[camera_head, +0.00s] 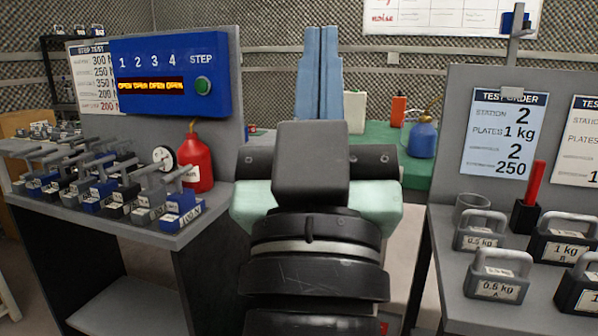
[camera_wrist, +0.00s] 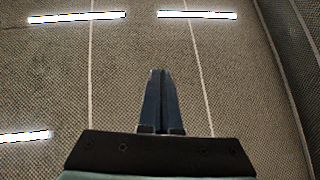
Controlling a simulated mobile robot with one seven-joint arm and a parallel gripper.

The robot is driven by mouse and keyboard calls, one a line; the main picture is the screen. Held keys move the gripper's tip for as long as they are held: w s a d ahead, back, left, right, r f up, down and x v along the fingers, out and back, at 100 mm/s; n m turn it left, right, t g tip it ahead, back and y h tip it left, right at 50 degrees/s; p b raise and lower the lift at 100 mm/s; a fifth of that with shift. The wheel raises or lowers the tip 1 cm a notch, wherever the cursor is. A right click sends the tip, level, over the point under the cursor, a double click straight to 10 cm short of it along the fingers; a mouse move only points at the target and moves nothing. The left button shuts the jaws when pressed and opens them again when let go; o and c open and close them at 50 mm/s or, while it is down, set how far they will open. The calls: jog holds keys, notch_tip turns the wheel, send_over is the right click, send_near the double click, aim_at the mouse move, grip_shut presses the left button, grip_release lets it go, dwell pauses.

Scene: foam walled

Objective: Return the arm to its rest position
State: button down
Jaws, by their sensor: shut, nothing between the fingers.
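My gripper (camera_head: 321,72) stands upright in the middle of the head view, its two blue fingers side by side and closed. No object shows between them. In the wrist view the gripper (camera_wrist: 159,100) is also shut and empty, with the foam-patterned ceiling and its lights beyond it. My arm fills the lower middle of the head view and hides part of what lies behind it.
A left bench (camera_head: 150,236) holds several handled weights, a red bottle (camera_head: 194,160) and a blue step panel (camera_head: 165,76). A right bench (camera_head: 446,285) holds more weights (camera_head: 497,277) and a red-handled tool (camera_head: 532,190). A green table (camera_head: 385,140) with a blue can (camera_head: 423,138) stands behind.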

jog(key=s+a+r+t+y, duration=0.1)
jog(key=s+a+r+y, duration=0.1)
jog(key=s+r, duration=0.25)
notch_tip(320, 180, up, 37)
jog(key=p, duration=3.8)
jog(key=shift+w+d, duration=0.2)
jog(key=shift+w, duration=0.1)
jog(key=shift+f, duration=0.1)
